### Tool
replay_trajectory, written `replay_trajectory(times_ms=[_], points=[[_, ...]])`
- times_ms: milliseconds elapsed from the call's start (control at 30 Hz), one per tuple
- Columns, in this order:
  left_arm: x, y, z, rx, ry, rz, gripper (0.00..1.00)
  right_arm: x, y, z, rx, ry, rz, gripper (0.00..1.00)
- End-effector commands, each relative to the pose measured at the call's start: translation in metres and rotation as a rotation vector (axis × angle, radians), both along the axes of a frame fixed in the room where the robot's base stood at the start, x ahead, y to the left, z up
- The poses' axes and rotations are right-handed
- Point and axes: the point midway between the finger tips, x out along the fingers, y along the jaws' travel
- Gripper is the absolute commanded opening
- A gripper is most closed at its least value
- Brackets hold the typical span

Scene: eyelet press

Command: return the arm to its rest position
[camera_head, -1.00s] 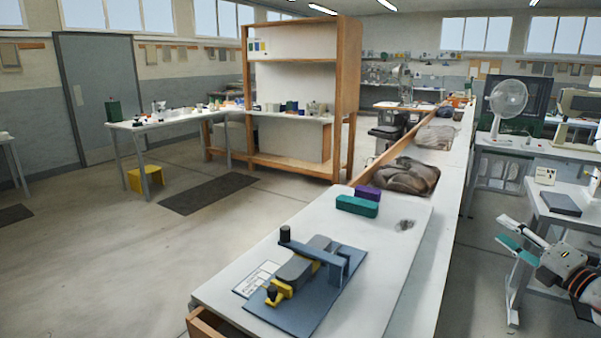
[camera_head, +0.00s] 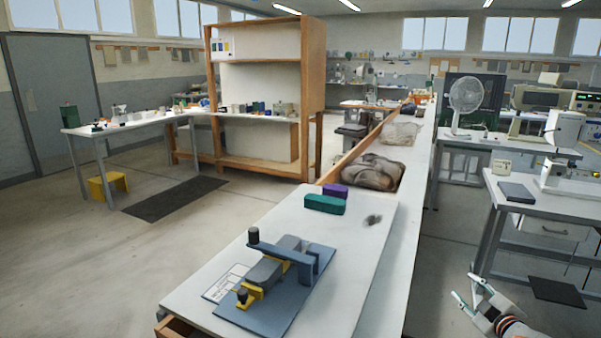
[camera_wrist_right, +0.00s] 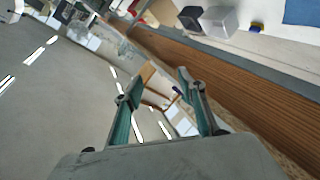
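My right gripper (camera_head: 467,294) is at the lower right of the head view, over the floor and to the right of the bench. In the right wrist view the same gripper (camera_wrist_right: 157,84) has its two fingers spread apart with nothing between them. My left gripper is not in view. The eyelet press (camera_head: 277,277), with a blue-grey base and lever, black knobs and yellow parts, stands on the white bench top (camera_head: 358,260). A white printed card (camera_head: 228,283) lies at its left side.
A green block (camera_head: 324,204) and a purple block (camera_head: 335,190) sit behind the press. A grey bag (camera_head: 373,172) lies farther back. A table with a dark flat box (camera_head: 516,192) stands at right. Open floor (camera_head: 70,260) lies at left.

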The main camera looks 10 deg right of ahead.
Motion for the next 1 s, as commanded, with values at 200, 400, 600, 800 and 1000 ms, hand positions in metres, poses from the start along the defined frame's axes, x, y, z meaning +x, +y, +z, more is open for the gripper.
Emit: replay_trajectory(times_ms=[200, 400, 600, 800, 1000], points=[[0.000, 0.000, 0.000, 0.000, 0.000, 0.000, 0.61, -0.065, 0.103, -0.102, 0.158, 0.117, 0.070, 0.40], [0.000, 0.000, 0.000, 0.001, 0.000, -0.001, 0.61, -0.142, 0.199, -0.167, 0.324, 0.215, 0.105, 0.40], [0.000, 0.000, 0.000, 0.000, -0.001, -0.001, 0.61, -0.227, 0.292, -0.201, 0.510, 0.303, 0.107, 0.40], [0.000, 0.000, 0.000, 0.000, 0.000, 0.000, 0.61, -0.285, 0.352, -0.206, 0.649, 0.355, 0.082, 0.40], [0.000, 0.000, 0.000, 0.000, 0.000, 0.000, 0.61, -0.301, 0.369, -0.204, 0.691, 0.368, 0.072, 0.40]])
